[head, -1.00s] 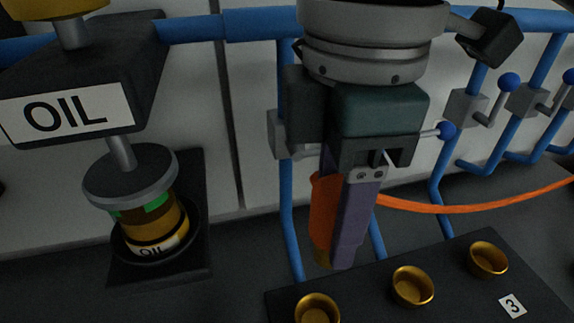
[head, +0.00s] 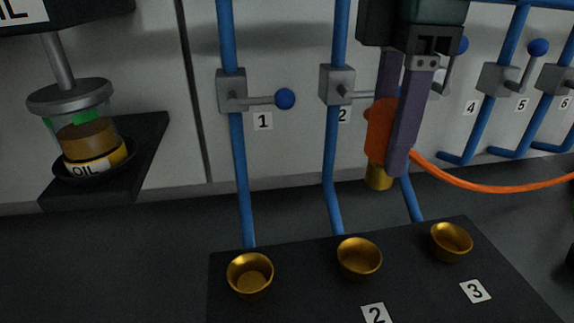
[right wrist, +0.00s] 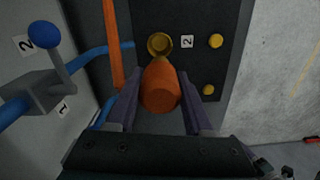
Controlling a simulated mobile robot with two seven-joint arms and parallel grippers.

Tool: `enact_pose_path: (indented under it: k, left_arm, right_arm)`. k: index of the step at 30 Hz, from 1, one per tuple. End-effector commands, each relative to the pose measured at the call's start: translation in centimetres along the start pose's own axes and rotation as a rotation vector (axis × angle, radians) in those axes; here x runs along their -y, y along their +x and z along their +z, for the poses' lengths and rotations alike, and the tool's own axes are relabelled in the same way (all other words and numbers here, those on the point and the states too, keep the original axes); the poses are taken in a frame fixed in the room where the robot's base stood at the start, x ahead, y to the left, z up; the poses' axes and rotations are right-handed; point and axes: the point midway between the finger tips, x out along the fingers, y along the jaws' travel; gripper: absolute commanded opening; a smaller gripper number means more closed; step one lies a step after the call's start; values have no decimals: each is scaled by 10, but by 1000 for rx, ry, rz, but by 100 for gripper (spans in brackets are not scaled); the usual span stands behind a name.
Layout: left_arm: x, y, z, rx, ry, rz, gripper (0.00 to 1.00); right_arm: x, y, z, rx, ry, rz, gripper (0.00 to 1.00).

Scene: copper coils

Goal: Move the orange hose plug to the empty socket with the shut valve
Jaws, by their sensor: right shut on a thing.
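The orange hose plug (head: 380,130) with its brass tip is shut between the purple fingers of my right gripper (head: 393,160). It hangs nearly upright above the bench, apart from the sockets. The right wrist view also shows the plug (right wrist: 160,88). Brass socket 1 (head: 250,274), socket 2 (head: 359,260) and socket 3 (head: 451,243) look empty. Valve 1 (head: 233,92) and valve 2 (head: 337,86) have levers across their pipes. My left gripper is out of view.
The orange hose (head: 490,188) trails right from the plug. The dark socket panel (head: 300,300) fills the lower front. An oil jar (head: 88,140) stands on a dark wall shelf at left. Blue pipes (head: 243,190) run down the wall. Air above the sockets is clear.

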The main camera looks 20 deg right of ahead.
Motion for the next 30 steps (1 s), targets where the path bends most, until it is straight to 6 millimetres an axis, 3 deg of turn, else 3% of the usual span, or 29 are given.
enact_pose_path:
  k: [3,9,14,22,30]
  left_arm:
    - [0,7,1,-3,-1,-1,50]
    - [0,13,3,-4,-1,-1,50]
    - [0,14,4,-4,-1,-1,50]
    - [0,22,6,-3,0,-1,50]
    - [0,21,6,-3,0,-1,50]
  right_arm:
    - [1,39,1,3,1,-5,0]
    - [0,84,0,2,0,-1,0]
    - [0,98,0,0,0,0,0]
    - [0,136,0,1,0,0,0]
    - [0,139,0,0,-1,2,0]
